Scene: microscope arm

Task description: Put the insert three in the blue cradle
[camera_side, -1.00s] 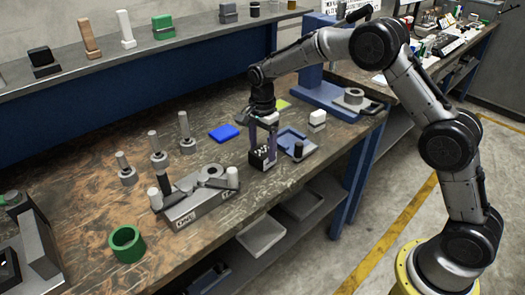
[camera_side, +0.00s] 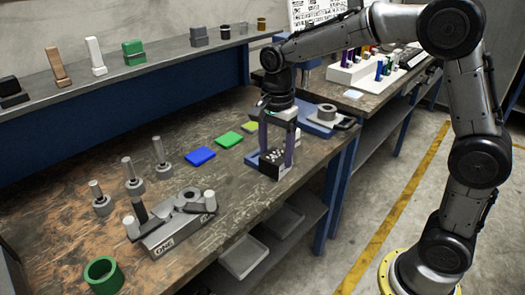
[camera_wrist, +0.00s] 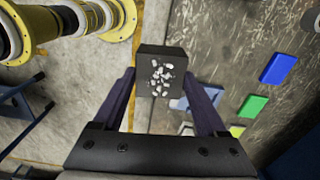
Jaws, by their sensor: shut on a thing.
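A dark block with white speckled marks (camera_side: 275,163) is held between the fingers of my gripper (camera_side: 275,152). It also shows in the wrist view (camera_wrist: 160,73), between both fingertips. I cannot read a three on it. A flat bright blue piece (camera_side: 200,156) lies on the bench left of my gripper, apart from the block. It is at the right in the wrist view (camera_wrist: 277,68). In the wrist view, a grey-blue surface (camera_wrist: 180,104) shows partly beside the right finger. Whether either is the blue cradle, I cannot tell.
A green flat piece (camera_side: 228,139) and a yellow one lie beyond the blue piece. A grey fixture (camera_side: 175,225), several upright pegs and a green ring (camera_side: 103,275) stand at the left. The bench's front edge runs close to the held block.

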